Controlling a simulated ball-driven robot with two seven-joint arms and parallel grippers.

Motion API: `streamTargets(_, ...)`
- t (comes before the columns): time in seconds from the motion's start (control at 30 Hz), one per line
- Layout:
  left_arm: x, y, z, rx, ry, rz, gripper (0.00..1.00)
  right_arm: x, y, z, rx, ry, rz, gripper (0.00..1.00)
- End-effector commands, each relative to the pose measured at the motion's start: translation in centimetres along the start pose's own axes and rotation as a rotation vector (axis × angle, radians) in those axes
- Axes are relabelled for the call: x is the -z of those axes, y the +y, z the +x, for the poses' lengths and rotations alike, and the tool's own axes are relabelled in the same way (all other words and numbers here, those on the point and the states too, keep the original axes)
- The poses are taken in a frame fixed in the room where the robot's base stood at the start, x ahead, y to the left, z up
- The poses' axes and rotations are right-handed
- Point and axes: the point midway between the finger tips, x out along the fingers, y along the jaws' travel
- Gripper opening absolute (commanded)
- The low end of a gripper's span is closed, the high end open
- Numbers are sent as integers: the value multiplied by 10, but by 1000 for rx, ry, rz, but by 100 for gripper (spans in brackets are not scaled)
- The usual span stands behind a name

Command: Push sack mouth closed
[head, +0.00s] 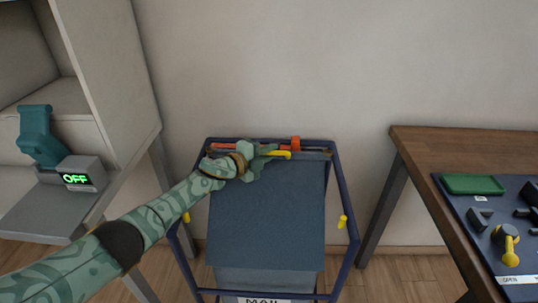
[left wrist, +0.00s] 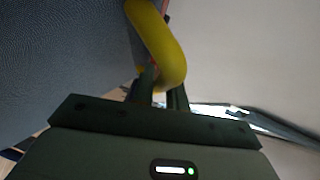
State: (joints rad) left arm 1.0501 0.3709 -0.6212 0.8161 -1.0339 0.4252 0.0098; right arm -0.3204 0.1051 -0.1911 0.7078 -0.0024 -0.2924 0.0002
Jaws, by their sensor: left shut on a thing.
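The sack (head: 266,222) is blue-grey cloth and hangs in a dark blue frame (head: 347,190), with a partly cut-off label (head: 262,300) low on its front. At its top back edge run a red bar (head: 225,147) and an orange-red block (head: 296,142). My left gripper (head: 266,151) is at this top edge, shut on a yellow handle (head: 281,155). In the left wrist view the fingers close on the curved yellow handle (left wrist: 158,40), beside the cloth (left wrist: 60,50). My arm and hand cover part of the bar and the sack's top left. My right gripper is not in view.
Yellow knobs (head: 342,222) sit on the frame's sides. At left is a grey shelf unit (head: 110,70) with a teal device and an "OFF" display (head: 76,180). At right a wooden table (head: 450,140) bears a dark mat (head: 475,220) with a green tray (head: 472,184) and tools.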

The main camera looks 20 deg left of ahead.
Motion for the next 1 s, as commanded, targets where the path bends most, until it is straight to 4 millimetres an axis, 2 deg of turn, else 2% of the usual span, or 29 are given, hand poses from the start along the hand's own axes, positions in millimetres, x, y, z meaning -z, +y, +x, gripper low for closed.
streamTargets(0.2, -3, -4, 0, 5, -9, 5, 0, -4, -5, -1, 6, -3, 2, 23)
streamTargets(0.23, -3, -4, 0, 6, -9, 5, 20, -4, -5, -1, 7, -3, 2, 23)
streamTargets(0.3, -3, -4, 0, 5, -9, 5, 36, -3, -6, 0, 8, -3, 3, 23)
streamTargets(0.67, -2, 1, -1, -2, -7, 4, 36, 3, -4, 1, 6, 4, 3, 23)
streamTargets(0.77, -2, -1, -6, -1, -8, 4, 36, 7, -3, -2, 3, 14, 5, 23)
streamTargets(0.87, -2, -4, -21, 0, -9, 5, 36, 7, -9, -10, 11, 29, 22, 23)
streamTargets(0.9, -2, -6, -30, 0, -9, 6, 36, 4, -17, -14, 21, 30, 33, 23)
streamTargets(1.0, -2, -9, -56, 3, -9, 7, 36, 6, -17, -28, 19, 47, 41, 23)
